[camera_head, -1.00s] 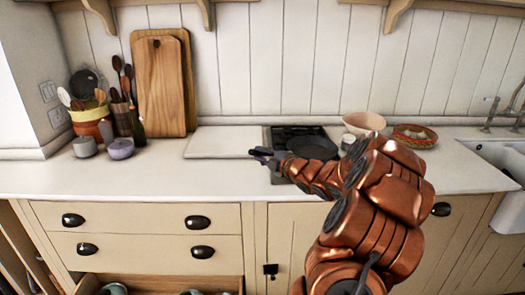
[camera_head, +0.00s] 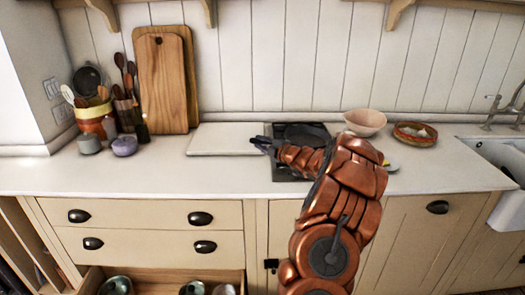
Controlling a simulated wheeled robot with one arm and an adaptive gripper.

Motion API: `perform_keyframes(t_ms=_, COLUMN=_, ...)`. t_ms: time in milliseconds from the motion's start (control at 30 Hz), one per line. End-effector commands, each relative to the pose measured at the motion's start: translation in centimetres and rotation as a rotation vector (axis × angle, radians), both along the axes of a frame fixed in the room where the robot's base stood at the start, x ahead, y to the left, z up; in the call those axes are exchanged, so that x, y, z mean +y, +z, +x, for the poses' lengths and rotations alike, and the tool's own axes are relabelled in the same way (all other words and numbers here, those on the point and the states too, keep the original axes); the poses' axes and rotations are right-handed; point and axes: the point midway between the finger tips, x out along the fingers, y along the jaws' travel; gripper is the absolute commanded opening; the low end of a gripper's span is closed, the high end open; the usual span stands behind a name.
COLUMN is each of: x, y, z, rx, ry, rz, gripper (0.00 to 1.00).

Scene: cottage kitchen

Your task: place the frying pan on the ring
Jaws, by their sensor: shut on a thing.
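The frying pan (camera_head: 306,132) is black and round. It shows over the back part of the dark hob (camera_head: 286,174), just beyond my arm. I cannot tell whether it touches the hob or hangs a little above it. My gripper (camera_head: 265,142) is at the hob's left edge, shut on the pan, apparently at its handle; the grip itself is small and partly hidden. The rings under and around the pan cannot be made out, as the pan and my copper-coloured arm cover much of the hob.
A pale board (camera_head: 226,139) lies left of the hob. A pink bowl (camera_head: 365,122) and a patterned dish (camera_head: 415,134) stand to its right. Wooden boards (camera_head: 163,85) lean on the wall. The counter front (camera_head: 170,180) is clear; a lower drawer (camera_head: 165,272) is open.

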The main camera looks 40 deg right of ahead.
Motion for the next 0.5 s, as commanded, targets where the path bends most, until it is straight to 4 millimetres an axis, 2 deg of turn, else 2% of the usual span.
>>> perform_keyframes(t_ms=233, x=0.1, y=-2.9, z=0.0, rx=0.003, ry=0.001, rz=0.004, gripper=0.0)
perform_keyframes(t_ms=500, x=0.0, y=-3.4, z=-0.1, rx=0.002, ry=0.0, rz=0.001, gripper=0.0)
